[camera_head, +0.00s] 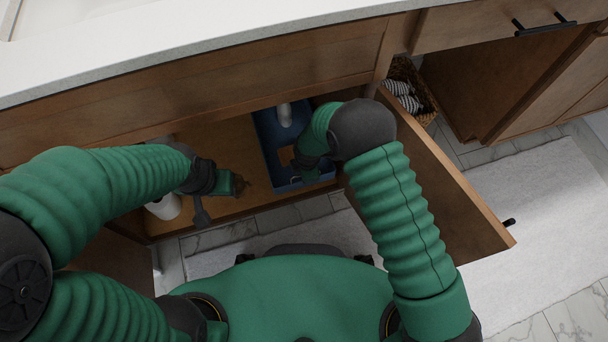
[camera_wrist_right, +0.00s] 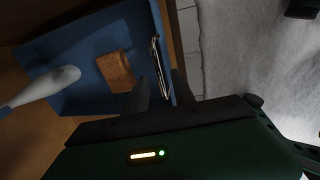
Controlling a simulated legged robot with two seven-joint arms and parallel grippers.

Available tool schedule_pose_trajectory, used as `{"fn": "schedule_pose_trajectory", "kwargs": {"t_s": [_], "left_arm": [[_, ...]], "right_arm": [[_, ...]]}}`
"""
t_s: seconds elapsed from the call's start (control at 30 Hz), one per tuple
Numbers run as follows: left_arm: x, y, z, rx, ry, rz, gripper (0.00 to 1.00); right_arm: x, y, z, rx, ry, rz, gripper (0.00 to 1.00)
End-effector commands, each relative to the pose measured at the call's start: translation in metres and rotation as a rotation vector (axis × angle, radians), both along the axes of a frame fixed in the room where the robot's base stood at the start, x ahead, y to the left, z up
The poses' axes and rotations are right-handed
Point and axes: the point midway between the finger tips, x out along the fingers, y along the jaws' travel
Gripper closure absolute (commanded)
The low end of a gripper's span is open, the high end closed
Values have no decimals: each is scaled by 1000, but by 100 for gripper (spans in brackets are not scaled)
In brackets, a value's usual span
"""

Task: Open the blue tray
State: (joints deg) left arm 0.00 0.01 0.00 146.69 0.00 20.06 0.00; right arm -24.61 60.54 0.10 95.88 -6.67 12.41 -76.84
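The blue tray (camera_head: 266,140) sits on the floor of the open cabinet, holding a brown block (camera_head: 287,156) and a white bottle-like object (camera_head: 285,115). In the right wrist view the tray (camera_wrist_right: 95,35) has a thin metal handle (camera_wrist_right: 158,68) along its front wall. My right gripper (camera_wrist_right: 161,92) is open, one dark finger on the inner side of that front wall and one on the outer side. I cannot tell whether they touch it. In the head view my right arm covers part of the tray. My left gripper (camera_head: 240,186) hangs left of the tray, apart from it; its fingers are unclear.
An open wooden door (camera_head: 440,175) stands right of my right arm. A white roll (camera_head: 165,207) is at the cabinet's left. A wicker basket (camera_head: 412,85) with striped towels is behind the door. The counter (camera_head: 150,45) overhangs above. A pale rug (camera_head: 540,220) lies at the right.

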Motion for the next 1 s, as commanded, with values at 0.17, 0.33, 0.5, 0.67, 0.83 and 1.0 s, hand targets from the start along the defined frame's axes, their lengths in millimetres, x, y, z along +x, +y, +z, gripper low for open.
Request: {"fn": "schedule_pose_trajectory", "kwargs": {"t_s": [0.17, 0.33, 0.5, 0.67, 0.83, 1.0], "left_arm": [[0, 0, -3, 0, 0, 0, 64], [0, 0, -2, 0, -1, 0, 64], [0, 0, -2, 0, -1, 0, 64], [0, 0, -2, 0, -1, 0, 64], [0, 0, -2, 0, 0, 0, 64], [0, 0, -2, 0, 0, 0, 64]], "right_arm": [[1, 0, -6, 0, 0, 0, 69], [1, 0, -5, 0, 0, 0, 73], [1, 0, -5, 0, 0, 0, 95], [1, 0, -5, 0, 0, 0, 100], [1, 0, -5, 0, 0, 0, 100], [1, 0, -5, 0, 0, 0, 100]]}}
